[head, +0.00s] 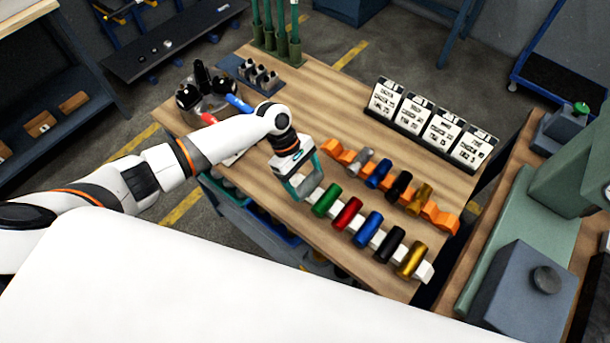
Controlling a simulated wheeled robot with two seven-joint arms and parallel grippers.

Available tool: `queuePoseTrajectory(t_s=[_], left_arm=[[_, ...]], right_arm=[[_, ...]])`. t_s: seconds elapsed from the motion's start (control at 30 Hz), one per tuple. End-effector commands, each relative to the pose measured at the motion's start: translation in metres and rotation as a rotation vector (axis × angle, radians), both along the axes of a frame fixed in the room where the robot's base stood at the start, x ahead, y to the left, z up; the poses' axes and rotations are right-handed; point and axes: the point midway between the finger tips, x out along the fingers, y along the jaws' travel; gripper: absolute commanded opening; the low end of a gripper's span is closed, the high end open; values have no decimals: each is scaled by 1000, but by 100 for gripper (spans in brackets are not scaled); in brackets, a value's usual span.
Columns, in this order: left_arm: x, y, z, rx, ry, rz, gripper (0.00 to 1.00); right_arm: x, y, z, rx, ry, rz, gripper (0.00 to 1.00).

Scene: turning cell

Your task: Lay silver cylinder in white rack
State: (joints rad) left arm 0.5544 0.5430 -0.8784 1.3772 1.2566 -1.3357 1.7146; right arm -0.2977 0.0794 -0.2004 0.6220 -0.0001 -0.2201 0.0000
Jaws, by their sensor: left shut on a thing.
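The white rack (425,271) runs diagonally across the table and holds green, red, blue, black and gold cylinders. My left gripper (303,192), with teal fingers, points down at the rack's left end, just left of the green cylinder (327,199). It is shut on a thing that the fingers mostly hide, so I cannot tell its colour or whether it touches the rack. A silver cylinder (360,161) lies in the orange rack (440,219) behind, left of blue, black and gold cylinders there. My right gripper is not in view.
White labelled cards (427,122) stand in a row at the back right. Dark tools and bottles (203,90), a block with small pegs (260,75) and green posts (282,40) occupy the back left. Bare wooden tabletop (330,100) lies between. A grey-green machine (520,240) stands at the right.

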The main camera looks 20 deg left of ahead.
Motion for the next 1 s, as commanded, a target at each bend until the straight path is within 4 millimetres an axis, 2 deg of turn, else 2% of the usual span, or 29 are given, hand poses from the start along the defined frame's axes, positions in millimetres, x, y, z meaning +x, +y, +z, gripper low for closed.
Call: queuePoseTrajectory(t_s=[0.77,0.8,0.9,1.0], left_arm=[[0,-1,-5,-1,0,0,52],[0,0,-5,-1,-1,0,88],[0,0,-5,-1,0,-1,100],[0,0,-5,0,0,0,100]], right_arm=[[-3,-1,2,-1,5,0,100],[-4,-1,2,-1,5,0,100],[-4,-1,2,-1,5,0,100],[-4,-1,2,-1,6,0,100]])
